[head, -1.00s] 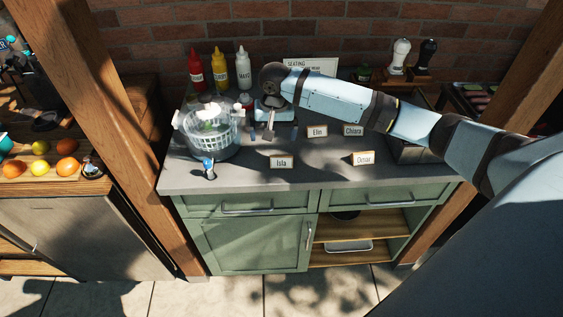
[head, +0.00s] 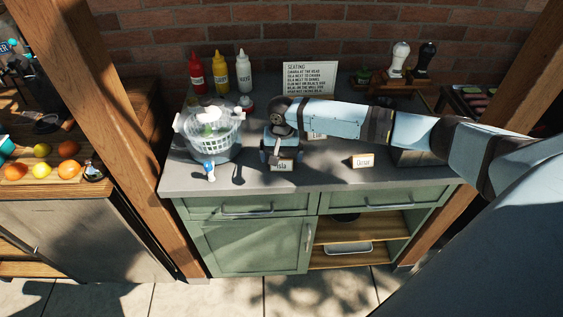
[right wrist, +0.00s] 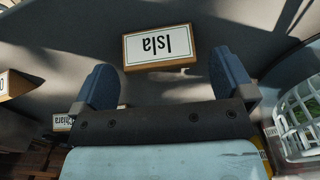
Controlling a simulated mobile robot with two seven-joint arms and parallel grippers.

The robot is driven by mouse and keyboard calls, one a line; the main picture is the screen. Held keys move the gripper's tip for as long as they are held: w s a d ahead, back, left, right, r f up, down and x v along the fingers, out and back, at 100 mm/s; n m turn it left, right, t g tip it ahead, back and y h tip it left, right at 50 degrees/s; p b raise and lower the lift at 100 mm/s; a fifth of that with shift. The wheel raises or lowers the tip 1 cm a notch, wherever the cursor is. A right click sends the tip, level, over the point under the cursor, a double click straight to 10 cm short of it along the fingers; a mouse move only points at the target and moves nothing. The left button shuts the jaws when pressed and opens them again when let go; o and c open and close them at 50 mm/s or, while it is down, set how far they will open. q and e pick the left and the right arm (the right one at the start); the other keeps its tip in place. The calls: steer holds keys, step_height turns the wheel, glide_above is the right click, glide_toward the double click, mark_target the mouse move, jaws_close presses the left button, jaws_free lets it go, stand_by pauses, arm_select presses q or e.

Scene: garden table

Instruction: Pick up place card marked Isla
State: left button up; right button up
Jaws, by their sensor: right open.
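The place card marked Isla (head: 282,167) stands near the front edge of the grey counter in the head view. In the right wrist view the Isla card (right wrist: 160,47), white with a tan wooden edge, shows upside down just beyond the fingertips. My right gripper (head: 275,158) is right behind the card in the head view. Its two blue fingers (right wrist: 165,82) are open in the wrist view, one to each side of the card's near edge, with nothing between them. My left gripper is out of view.
The card marked Omar (head: 362,161) stands to the right. A glass bowl with a white basket (head: 212,135) and a small blue-topped item (head: 209,170) are to the left. Sauce bottles (head: 218,72) and a seating sign (head: 309,80) stand behind. My forearm hides other cards.

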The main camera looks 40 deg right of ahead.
steer(key=shift+f, duration=1.2)
steer(key=c, duration=0.9)
steer(key=shift+r, duration=0.2)
